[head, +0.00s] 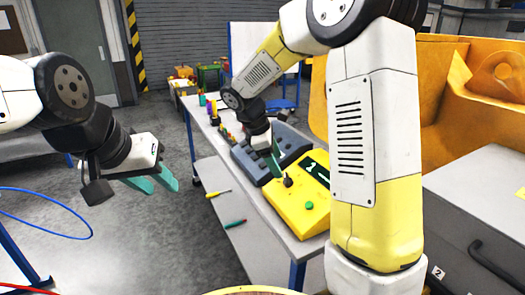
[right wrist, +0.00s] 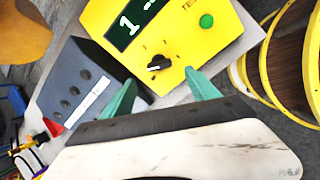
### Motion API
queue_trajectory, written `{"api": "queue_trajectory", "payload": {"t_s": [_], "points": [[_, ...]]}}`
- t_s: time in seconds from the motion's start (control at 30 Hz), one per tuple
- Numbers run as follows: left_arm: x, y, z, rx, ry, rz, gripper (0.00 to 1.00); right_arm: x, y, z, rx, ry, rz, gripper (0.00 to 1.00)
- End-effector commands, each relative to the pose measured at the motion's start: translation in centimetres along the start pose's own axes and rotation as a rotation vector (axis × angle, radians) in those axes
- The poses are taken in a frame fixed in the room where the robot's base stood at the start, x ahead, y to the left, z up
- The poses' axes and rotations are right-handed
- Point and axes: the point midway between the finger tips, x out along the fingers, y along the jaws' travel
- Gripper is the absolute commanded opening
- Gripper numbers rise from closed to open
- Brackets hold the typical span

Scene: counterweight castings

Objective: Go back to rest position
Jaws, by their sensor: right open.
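My left gripper (head: 160,184) hangs over the open floor at the left, its two teal fingers apart and empty. My right gripper (head: 275,165) is above the workbench, beside a yellow control box (head: 298,212). In the right wrist view my right gripper (right wrist: 160,80) has its teal fingers spread with nothing held. The black knob (right wrist: 158,63) of the yellow box lies just beyond and between the fingertips; I cannot tell the gap. The yellow box has a dark display reading 1 and a green button (right wrist: 206,20).
A dark grey box (right wrist: 78,88) stands on the workbench (head: 265,212) beside the yellow one. Screwdrivers (head: 235,223) lie on its lower shelf. A grey cabinet (head: 480,200) and large orange castings (head: 465,100) are at the right.

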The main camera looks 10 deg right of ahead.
Motion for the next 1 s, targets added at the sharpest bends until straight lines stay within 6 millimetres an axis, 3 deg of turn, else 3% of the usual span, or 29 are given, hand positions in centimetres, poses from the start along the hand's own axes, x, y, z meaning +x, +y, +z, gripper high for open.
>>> {"api": "queue_trajectory", "payload": {"t_s": [0.17, 0.3, 0.5, 0.73, 1.0], "points": [[0.0, 0.0, 0.0, 0.0, 0.0, 0.0, 0.36, -2.5, -2.2, 3.0, 0.188, 0.083, -0.012, 0.69], [0.0, 0.0, 0.0, 0.0, 0.0, 0.0, 0.36, -5.4, -5.9, 6.0, 0.455, 0.206, -0.042, 0.69], [0.0, 0.0, 0.0, 0.0, 0.0, 0.0, 0.36, -8.8, -11.6, 8.9, 0.846, 0.399, -0.1, 0.69], [0.0, 0.0, 0.0, 0.0, 0.0, 0.0, 0.36, -11.4, -17.1, 10.2, 1.228, 0.611, -0.181, 0.69], [0.0, 0.0, 0.0, 0.0, 0.0, 0.0, 0.36, -12.3, -19.4, 10.2, 1.405, 0.718, -0.233, 0.69]]}}
